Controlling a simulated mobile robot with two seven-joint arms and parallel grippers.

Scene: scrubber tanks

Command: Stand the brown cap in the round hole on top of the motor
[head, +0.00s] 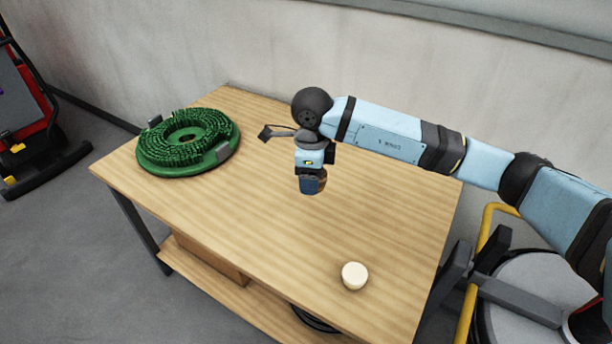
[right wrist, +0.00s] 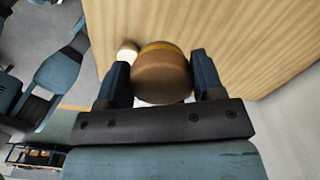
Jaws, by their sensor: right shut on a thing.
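My right gripper (head: 311,188) is over the wooden table, pointing down. It is shut on the brown cap (right wrist: 162,76), which sits between the two fingers in the right wrist view. The cap appears held above the tabletop, though the exact gap is hard to tell. I cannot make out the motor or its round hole for certain in either view. My left gripper is not in view.
The wooden table (head: 250,232) carries a green round brush (head: 185,140) at its far left and a cream cap (head: 354,275) near its front right; most of its top is clear. A machine with a yellow rail (head: 484,245) and a pale round top (head: 535,285) stands at the right.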

